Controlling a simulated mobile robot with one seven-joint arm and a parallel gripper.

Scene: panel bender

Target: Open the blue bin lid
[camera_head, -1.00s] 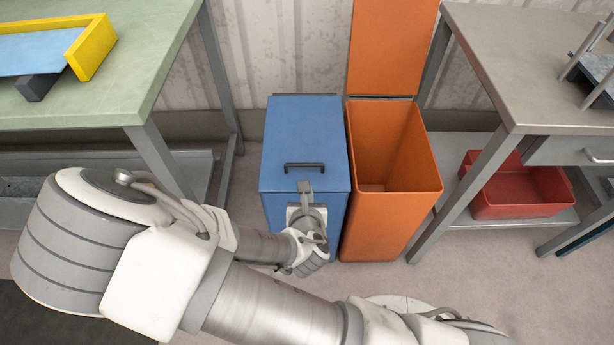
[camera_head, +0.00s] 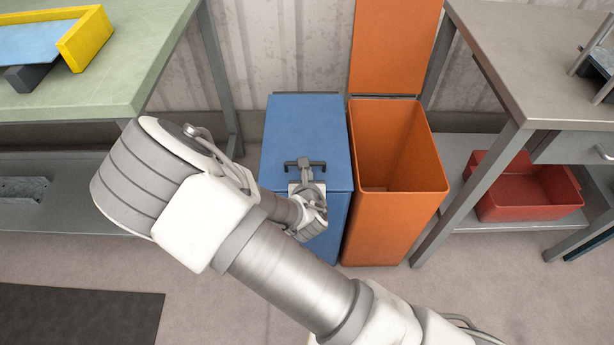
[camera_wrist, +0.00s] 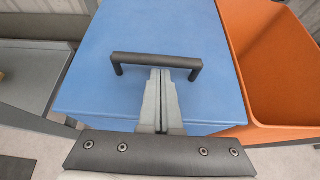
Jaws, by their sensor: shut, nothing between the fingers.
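The blue bin (camera_head: 330,225) stands on the floor with its blue lid (camera_head: 310,125) closed. A dark bar handle (camera_head: 290,164) is fixed on the lid; it also shows in the wrist view (camera_wrist: 140,58). My gripper (camera_head: 305,163) is over the front part of the lid, at the handle. In the wrist view my gripper's fingers (camera_wrist: 160,75) are shut together, with their tips at the middle of the handle bar, seeming to reach under it. I cannot tell whether they touch the bar.
An orange bin (camera_head: 385,215) with its lid (camera_head: 393,45) raised stands close on the right. A green-topped table (camera_head: 130,85) is on the left and a grey table (camera_head: 500,50) on the right, with a red tray (camera_head: 525,200) on its lower shelf.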

